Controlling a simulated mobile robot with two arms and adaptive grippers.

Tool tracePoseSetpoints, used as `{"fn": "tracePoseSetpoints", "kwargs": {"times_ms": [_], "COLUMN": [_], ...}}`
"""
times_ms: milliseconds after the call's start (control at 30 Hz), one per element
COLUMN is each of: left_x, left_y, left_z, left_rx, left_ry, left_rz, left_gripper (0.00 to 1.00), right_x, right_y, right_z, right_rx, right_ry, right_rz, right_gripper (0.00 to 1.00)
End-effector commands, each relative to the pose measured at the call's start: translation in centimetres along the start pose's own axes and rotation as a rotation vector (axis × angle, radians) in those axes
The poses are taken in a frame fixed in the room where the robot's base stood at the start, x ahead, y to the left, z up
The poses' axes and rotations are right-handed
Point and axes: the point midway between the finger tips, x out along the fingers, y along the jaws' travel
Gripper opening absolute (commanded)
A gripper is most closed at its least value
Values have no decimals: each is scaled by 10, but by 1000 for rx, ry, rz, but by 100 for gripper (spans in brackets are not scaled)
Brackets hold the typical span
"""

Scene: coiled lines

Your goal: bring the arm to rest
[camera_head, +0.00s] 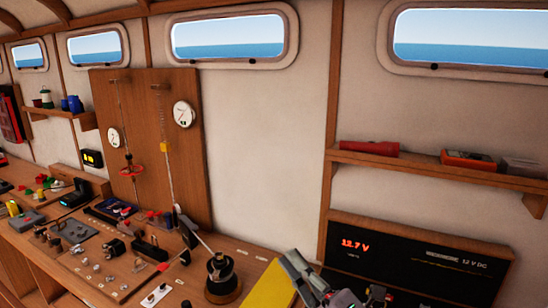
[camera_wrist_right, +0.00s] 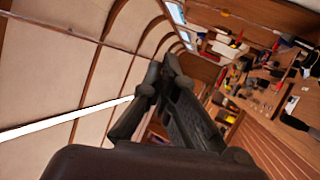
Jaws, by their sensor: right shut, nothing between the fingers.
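My right gripper (camera_head: 290,262) shows at the bottom of the head view, right of centre, cut off by the lower edge. It is shut and empty. In the right wrist view its dark fingers (camera_wrist_right: 163,80) come together at the middle, with nothing between them. The fingers are in front of the pale wall and the bench, and no contact shows. My left gripper is not in view.
A yellow sheet (camera_head: 267,284) and a dark round winch-like piece (camera_head: 222,277) are beside the gripper. Left, the bench holds many small fittings before a wooden panel (camera_head: 150,190). Right are a black voltage display (camera_head: 410,262) and a shelf (camera_head: 430,171). Bare wall (camera_head: 265,150) lies between.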

Motion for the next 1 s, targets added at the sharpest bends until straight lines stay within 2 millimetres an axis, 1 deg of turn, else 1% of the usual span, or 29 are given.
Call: {"fn": "tracePoseSetpoints", "kwargs": {"times_ms": [33,67,100,133,167,200,267,300,367,400,467,500,600,700,767,800,933,967,1000], "left_x": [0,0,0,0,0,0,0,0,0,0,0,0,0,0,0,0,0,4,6], "left_y": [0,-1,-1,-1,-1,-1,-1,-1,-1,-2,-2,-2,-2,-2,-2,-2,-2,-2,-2], "left_z": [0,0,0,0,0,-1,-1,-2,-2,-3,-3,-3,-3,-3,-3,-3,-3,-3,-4], "left_rx": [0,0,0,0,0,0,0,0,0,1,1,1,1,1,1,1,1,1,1], "left_ry": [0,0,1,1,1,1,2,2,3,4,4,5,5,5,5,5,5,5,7], "left_rz": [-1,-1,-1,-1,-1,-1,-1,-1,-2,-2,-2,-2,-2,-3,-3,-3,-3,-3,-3], "left_gripper": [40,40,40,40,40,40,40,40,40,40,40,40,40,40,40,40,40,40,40], "right_x": [-15,-25,-42,-56,-72,-95,-133,-160,-199,-224,-257,-276,-316,-348,-365,-376,-407,-410,-413], "right_y": [-8,-13,-23,-33,-43,-59,-83,-99,-121,-133,-147,-154,-166,-171,-172,-172,-168,-179,-194], "right_z": [22,36,53,64,74,85,93,93,88,81,68,59,34,10,-4,-15,-46,-45,-43], "right_rx": [127,197,292,362,431,522,654,734,846,912,995,1043,1136,1211,1249,1273,1342,1342,1338], "right_ry": [-148,-236,-353,-440,-527,-642,-808,-913,-1060,-1146,-1260,-1325,-1457,-1565,-1621,-1656,-1763,-1768,-1767], "right_rz": [-21,-35,-60,-82,-108,-145,-210,-258,-332,-381,-452,-495,-594,-684,-734,-769,-877,-884,-886], "right_gripper": [0,0,0,0,0,0,0,0,0,0,0,0,0,0,0,0,0,0,0]}}
